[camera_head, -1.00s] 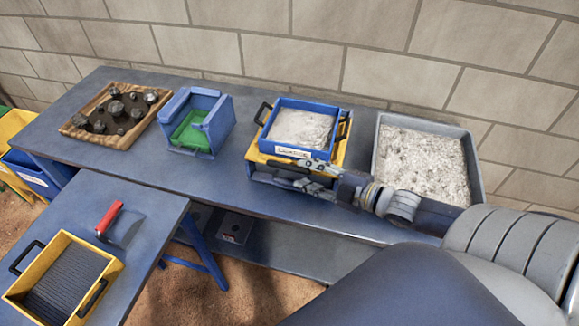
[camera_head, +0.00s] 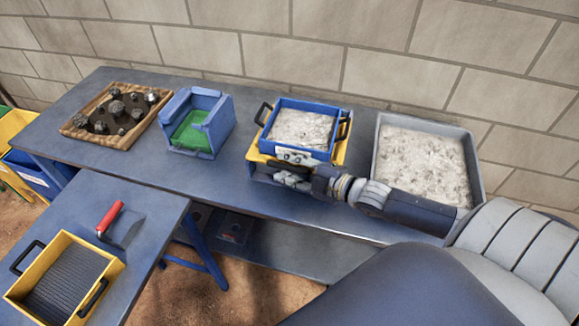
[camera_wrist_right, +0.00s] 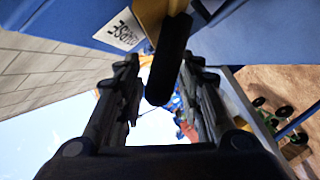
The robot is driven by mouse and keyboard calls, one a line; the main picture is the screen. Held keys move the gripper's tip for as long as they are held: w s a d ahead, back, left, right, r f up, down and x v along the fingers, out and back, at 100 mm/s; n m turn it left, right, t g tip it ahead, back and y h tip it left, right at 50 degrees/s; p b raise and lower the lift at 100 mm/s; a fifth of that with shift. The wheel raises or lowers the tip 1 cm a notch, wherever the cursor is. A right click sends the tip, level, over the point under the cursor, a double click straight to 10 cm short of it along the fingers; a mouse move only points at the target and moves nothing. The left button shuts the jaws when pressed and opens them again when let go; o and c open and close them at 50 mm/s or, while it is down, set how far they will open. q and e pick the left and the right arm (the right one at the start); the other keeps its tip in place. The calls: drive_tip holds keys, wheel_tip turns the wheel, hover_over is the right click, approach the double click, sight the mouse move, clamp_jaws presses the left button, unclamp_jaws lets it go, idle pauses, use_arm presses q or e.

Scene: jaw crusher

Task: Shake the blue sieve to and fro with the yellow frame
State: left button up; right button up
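The blue sieve (camera_head: 312,104), full of pale grey grit, sits on the yellow frame (camera_head: 255,156) on the long table. My right gripper (camera_head: 284,166) is at the near side of the frame, one finger above the other, in front of the sieve's label. In the right wrist view a black handle (camera_wrist_right: 168,62) reaches between the parted fingers of the right gripper (camera_wrist_right: 160,75). A gap shows beside the left finger, so it does not look clamped. The handle is mostly hidden in the head view. My left gripper is not in view.
A grey tray of pale grit (camera_head: 377,140) stands right of the sieve. A blue box with green inside (camera_head: 212,103) and a wooden tray of dark rocks (camera_head: 70,128) stand left. A yellow sieve (camera_head: 68,240) and red-handled trowel (camera_head: 110,217) lie on the nearer table.

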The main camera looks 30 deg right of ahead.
clamp_jaws()
drive_tip(key=w+d+b, duration=0.1)
drive_tip(key=w+d, duration=0.1)
drive_tip(key=w+d+b, duration=0.1)
drive_tip(key=d, duration=0.1)
drive_tip(key=shift+w+d+f, duration=0.1)
drive_tip(key=shift+w+d, duration=0.15)
drive_tip(key=shift+w, duration=0.15)
drive_tip(key=shift+o, duration=0.8)
unclamp_jaws()
drive_tip(key=shift+s, duration=0.1)
drive_tip(key=v, duration=1.2)
